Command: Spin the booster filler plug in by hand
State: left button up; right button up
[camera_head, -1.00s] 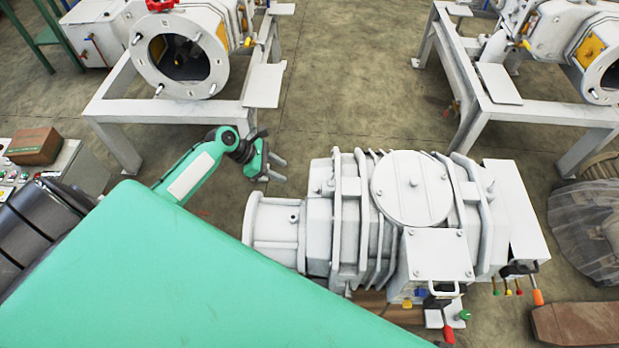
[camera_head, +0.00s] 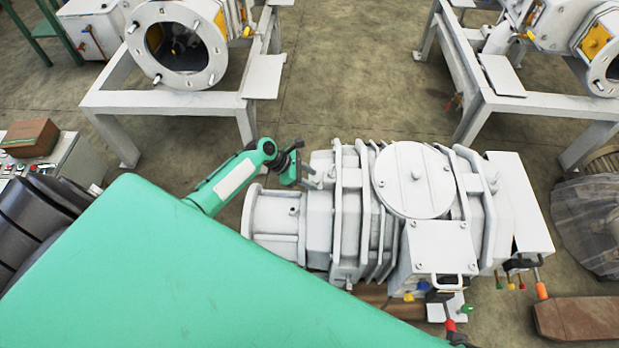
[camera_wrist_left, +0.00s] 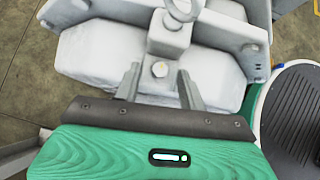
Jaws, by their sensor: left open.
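The booster (camera_head: 285,222) is the large white ribbed machine in the middle of the head view. My left gripper (camera_head: 309,175) is at its upper left edge, open, with its fingers pointing at the white casing. In the left wrist view, my left gripper (camera_wrist_left: 158,82) has its two fingers apart, with nothing clearly held. A small pale, yellowish plug-like head (camera_wrist_left: 160,69) shows between the fingertips on a grey block of the casing. I cannot tell whether it is the filler plug or whether the fingers touch the block. My right gripper is not in view.
A ring-topped bolt (camera_wrist_left: 181,8) stands just beyond the fingers. A round cover (camera_head: 413,180) and raised ribs (camera_head: 340,205) rise on the booster. A white stand (camera_head: 175,103) with a flanged machine is behind. Open floor (camera_head: 330,85) lies between the stands.

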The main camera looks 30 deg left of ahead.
pick_arm(q)
grip_shut()
jog(key=shift+w, duration=0.1)
dwell(0.3)
jog(key=m+g, duration=0.1)
jog(key=m, duration=0.1)
jog(key=m+g+h, duration=0.1)
jog(key=shift+w+m+g, duration=0.35)
jog(key=shift+m+g, duration=0.05)
jog(key=shift+w+a+f+m+g+b, duration=0.1)
jog(key=shift+m+g+b, duration=0.15)
jog(key=shift+m+g, duration=0.2)
jog(key=shift+w+m+g+b, duration=0.1)
jog(key=shift+m+g+b, duration=0.2)
jog(key=shift+m, duration=0.25)
jog(key=shift+w+m+g, duration=0.1)
jog(key=shift+m+g, duration=0.55)
jog(key=shift+m, duration=0.15)
jog(key=shift+m+b, duration=0.3)
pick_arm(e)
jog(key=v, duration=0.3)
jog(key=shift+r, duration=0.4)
